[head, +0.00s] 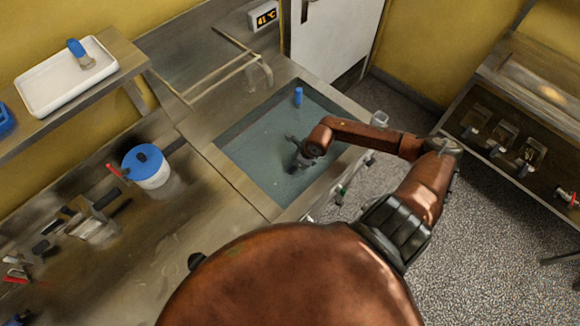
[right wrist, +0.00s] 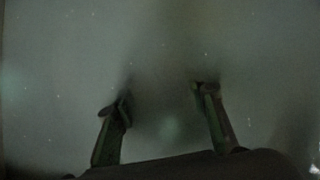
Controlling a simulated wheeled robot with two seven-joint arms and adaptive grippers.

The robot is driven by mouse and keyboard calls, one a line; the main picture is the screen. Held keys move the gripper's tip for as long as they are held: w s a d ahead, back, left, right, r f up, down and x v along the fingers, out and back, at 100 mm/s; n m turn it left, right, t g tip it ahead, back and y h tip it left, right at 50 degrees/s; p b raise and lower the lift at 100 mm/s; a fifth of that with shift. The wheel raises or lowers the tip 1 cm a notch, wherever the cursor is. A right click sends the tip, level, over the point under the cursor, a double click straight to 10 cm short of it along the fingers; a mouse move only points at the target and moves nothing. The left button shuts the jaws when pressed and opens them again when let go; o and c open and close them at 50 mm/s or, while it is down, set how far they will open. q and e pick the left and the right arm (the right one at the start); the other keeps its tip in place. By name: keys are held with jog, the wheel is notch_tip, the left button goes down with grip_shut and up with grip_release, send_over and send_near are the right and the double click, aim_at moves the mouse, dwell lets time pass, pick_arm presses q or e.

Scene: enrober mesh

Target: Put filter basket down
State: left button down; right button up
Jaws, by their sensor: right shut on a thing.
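My right gripper (head: 299,157) reaches down into the cloudy water of the sink (head: 240,178). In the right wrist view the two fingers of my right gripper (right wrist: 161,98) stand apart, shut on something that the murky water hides. I take it to be the filter basket, but its shape cannot be made out in either view. My left gripper is not in view.
A blue-handled thing (head: 298,97) stands at the sink's far side. A white tub with a blue lid (head: 147,166) is on the counter to the left, near several tools. A white tray (head: 66,76) rests on the shelf. A temperature display (head: 265,17) shows 41 °C.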

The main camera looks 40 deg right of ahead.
jog(key=o, duration=1.2)
jog(key=shift+f, duration=0.1)
jog(key=shift+c, duration=0.2)
jog(key=p+v, duration=0.1)
jog(key=v, duration=1.1)
jog(key=shift+d, duration=0.1)
